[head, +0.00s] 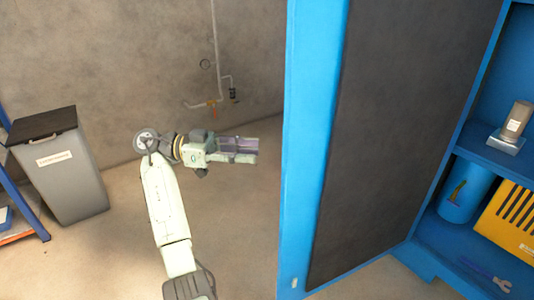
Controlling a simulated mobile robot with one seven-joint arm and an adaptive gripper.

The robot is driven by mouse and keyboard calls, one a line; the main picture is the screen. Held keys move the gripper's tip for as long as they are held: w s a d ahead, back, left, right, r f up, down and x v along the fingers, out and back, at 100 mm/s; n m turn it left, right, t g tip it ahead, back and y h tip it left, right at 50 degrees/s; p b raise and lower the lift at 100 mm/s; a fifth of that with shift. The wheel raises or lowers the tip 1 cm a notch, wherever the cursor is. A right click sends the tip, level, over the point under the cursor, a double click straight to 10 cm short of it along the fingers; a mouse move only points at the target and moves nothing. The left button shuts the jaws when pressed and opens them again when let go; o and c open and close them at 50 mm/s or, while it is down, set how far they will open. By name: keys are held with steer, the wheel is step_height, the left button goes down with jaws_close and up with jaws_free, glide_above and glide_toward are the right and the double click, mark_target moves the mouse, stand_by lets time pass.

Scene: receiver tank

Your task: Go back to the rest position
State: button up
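My gripper (246,151) is at the end of my pale arm, left of centre in the head view. It points right, with its fingertips a short way left of the edge of a blue cabinet door (297,150). I see a gap between the gripper and the door in the picture, but the depth between them is unclear. The fingers are small and seen side-on, so I cannot tell whether they are open or shut. I see no object held beyond the fingers.
The door's dark inner panel (400,130) faces right. Cabinet shelves hold a grey device (516,120), a blue canister (464,194), a yellow slotted box (512,222) and a wrench (487,273). A grey bin (66,180) stands left. Wall pipes (217,60) are behind. Floor (115,235) is clear around my arm.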

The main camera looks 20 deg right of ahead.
steer(key=shift+v, duration=0.75)
